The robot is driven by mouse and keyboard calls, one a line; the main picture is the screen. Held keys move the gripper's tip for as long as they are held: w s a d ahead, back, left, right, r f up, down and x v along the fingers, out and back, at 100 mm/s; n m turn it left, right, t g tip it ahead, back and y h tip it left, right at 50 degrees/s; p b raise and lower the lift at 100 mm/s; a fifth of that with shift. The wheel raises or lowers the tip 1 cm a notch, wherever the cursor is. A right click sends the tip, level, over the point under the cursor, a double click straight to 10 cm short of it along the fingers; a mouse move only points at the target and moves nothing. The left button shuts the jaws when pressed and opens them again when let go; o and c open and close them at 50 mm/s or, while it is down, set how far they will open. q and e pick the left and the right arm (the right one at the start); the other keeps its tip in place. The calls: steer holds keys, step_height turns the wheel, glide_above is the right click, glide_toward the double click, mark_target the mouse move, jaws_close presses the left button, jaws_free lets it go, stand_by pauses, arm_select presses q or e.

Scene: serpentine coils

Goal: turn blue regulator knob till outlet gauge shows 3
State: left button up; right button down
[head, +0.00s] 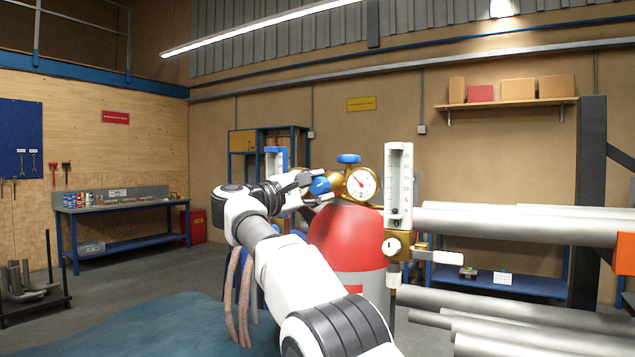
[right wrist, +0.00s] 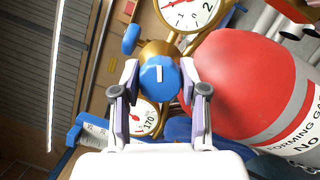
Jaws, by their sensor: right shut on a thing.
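In the head view my right gripper (head: 313,184) reaches the knob (head: 320,186) on the left of the brass regulator (head: 344,186). One white gauge (head: 361,183) with a red needle faces the head camera. The right wrist view shows one gauge (right wrist: 190,12) cut off at the top and another (right wrist: 143,118) partly behind the gripper. I cannot read either needle exactly. My left gripper is out of view.
A red gas cylinder (head: 348,238) stands beneath the regulator. A blue valve handle (head: 348,158) is on top. A clear flowmeter (head: 398,185) stands just right of the gauge. Grey pipes (head: 520,228) fill the right side. A workbench (head: 125,208) stands at the left.

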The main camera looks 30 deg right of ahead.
steer(key=shift+r, duration=0.15)
steer(key=shift+r+m+p, duration=0.15)
steer(key=shift+m+p, duration=0.6)
steer(key=shift+m, duration=0.15)
steer(key=shift+m+y+p, duration=0.3)
steer(key=shift+m, duration=0.1)
steer(key=shift+f+m+g, duration=0.2)
steer(key=shift+m+g, duration=0.1)
steer(key=shift+m, duration=0.1)
steer(key=shift+r+m+p, duration=0.2)
steer(key=shift+m+p, duration=0.2)
steer(key=shift+p, duration=0.15)
steer(key=shift+f+m+y, duration=0.15)
steer(key=shift+m+y, duration=0.15)
steer(key=shift+m, duration=0.3)
steer(key=c, duration=0.5)
jaws_free()
steer(key=shift+f, duration=0.1)
steer(key=shift+c, duration=0.2)
